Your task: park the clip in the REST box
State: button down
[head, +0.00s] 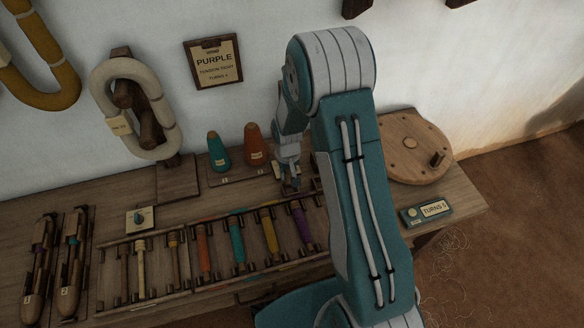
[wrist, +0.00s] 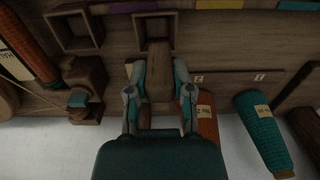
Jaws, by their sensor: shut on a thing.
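My gripper (wrist: 160,70) is shut on a brown wooden piece, which I take to be the clip (wrist: 158,85); a finger lies on each side of it. The head view shows my gripper (head: 290,182) low over the bench behind the bobbin rack, where the clip is too small to make out. In the wrist view two small open square wooden boxes lie just beyond the clip: one box (wrist: 97,30) to the left, the other box (wrist: 174,30) straight ahead of its tip. No REST label is legible. I cannot tell whether the clip touches the box ahead.
A teal cone (head: 219,151) and an orange cone (head: 255,146) stand at the wall beside my gripper. Bobbins lie in a rack (head: 150,298) in front. A round wooden disc (head: 400,135) and a TURNS counter (head: 412,215) are at right. A wooden fixture (wrist: 85,72) shows close by.

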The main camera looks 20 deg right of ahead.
aim_at(289, 183)
jog(key=shift+a+f, duration=0.2)
jog(key=shift+f, duration=0.65)
jog(key=shift+d+f, duration=0.35)
jog(key=shift+f, duration=0.2)
jog(key=shift+d+f, duration=0.3)
jog(key=shift+f, duration=0.75)
jog(key=shift+a+f, duration=0.3)
jog(key=shift+a, duration=0.15)
jog(key=shift+d, duration=0.3)
jog(key=shift+c, duration=2.1)
grip_release()
jog(key=shift+a, duration=0.1)
